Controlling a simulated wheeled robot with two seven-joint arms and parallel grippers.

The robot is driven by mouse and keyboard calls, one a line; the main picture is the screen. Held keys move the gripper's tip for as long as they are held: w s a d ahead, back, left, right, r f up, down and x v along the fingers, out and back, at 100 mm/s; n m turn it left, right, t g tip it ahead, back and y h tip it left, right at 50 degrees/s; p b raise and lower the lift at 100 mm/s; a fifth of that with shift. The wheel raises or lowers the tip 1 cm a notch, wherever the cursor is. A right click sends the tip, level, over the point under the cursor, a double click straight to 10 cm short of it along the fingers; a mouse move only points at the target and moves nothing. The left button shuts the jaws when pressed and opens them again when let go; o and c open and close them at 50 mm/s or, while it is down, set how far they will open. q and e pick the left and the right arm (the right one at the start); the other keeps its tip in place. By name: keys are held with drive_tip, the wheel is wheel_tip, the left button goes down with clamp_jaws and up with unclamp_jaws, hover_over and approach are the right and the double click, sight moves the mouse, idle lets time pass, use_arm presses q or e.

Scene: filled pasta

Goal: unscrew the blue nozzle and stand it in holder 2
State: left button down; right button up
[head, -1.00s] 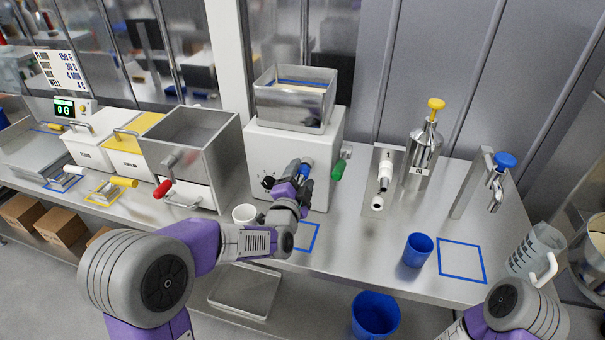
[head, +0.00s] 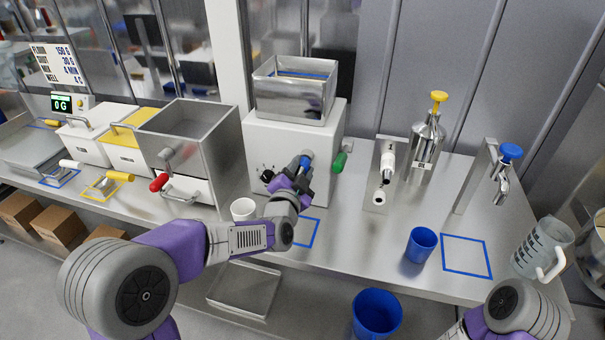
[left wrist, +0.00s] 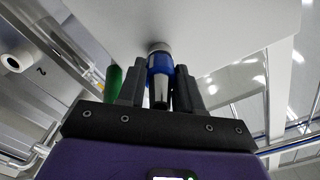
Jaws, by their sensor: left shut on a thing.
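The blue nozzle (head: 305,163) sits at the front of the white machine (head: 290,138), pointing outward. It also shows in the left wrist view (left wrist: 160,66), its grey collar against the machine face and its metal tip between the fingers. My left gripper (head: 296,176) is shut on the blue nozzle, with dark fingers on either side of it. A steel holder plate (head: 370,165) stands to the right of the machine. In the left wrist view a white ring-shaped holder (left wrist: 16,60) with a dark opening is beside the number 2; it looks empty. My right gripper is out of view.
A green-handled part (head: 339,163) sticks out close to the right of the nozzle. A white cup (head: 243,209) stands left of my left wrist. A blue cup (head: 420,244), taps and a clear jug (head: 541,247) are further right.

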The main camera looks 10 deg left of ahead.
use_arm(q)
drive_tip(key=n+b, duration=0.2)
drive_tip(key=n, duration=0.1)
drive_tip(key=n+b, duration=0.2)
drive_tip(key=n, duration=0.1)
drive_tip(key=shift+f+n+b, duration=0.2)
drive_tip(key=shift+n+b, duration=0.1)
drive_tip(key=shift+n, duration=0.1)
drive_tip(key=shift+r+n, duration=0.1)
drive_tip(key=shift+n, duration=0.3)
drive_tip(key=shift+r, duration=0.15)
drive_tip(key=shift+f+n+b, duration=0.25)
drive_tip(key=shift+n+b, duration=0.95)
drive_tip(key=shift+b, duration=0.05)
drive_tip(key=shift+n+b, duration=0.3)
drive_tip(key=shift+n, duration=0.6)
drive_tip(key=shift+r+n, duration=0.2)
drive_tip(key=shift+n, duration=0.5)
drive_tip(key=n, duration=0.2)
drive_tip(key=shift+n, duration=0.4)
drive_tip(key=shift+f, duration=0.1)
